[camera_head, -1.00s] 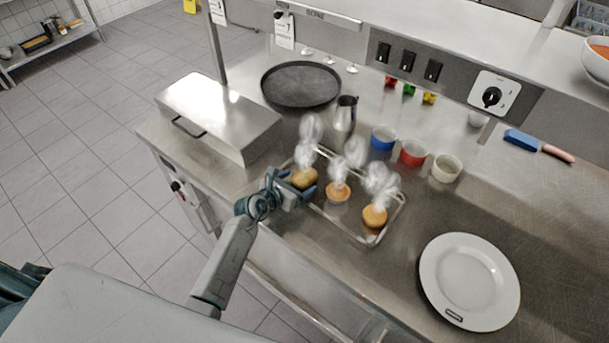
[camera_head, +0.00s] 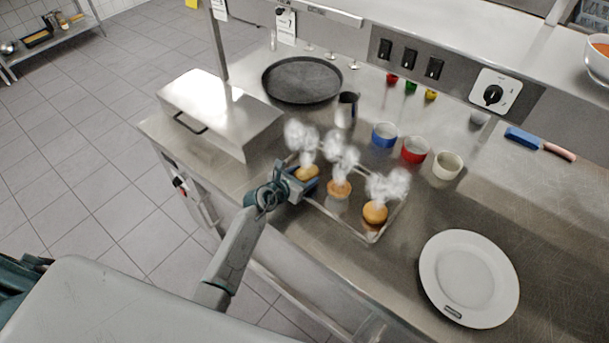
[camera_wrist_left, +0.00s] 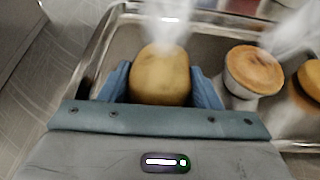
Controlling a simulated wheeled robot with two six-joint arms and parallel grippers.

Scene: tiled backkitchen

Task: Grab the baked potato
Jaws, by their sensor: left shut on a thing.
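The baked potato (camera_head: 307,173) is a yellow-brown steaming lump at the left end of the metal tray (camera_head: 371,238). It also shows in the left wrist view (camera_wrist_left: 160,76), between the blue fingers. My left gripper (camera_head: 301,182) is shut on the potato, one finger on each side; it also shows in the left wrist view (camera_wrist_left: 162,88). I cannot tell whether the potato is clear of the tray floor. My right gripper is not in view.
Two steaming muffin-like items (camera_head: 339,189) (camera_head: 375,212) stand in the tray, right of the potato. A white plate (camera_head: 470,278) lies at the right. A lidded metal box (camera_head: 222,108), a black round pan (camera_head: 302,80) and small bowls (camera_head: 415,150) stand around the tray.

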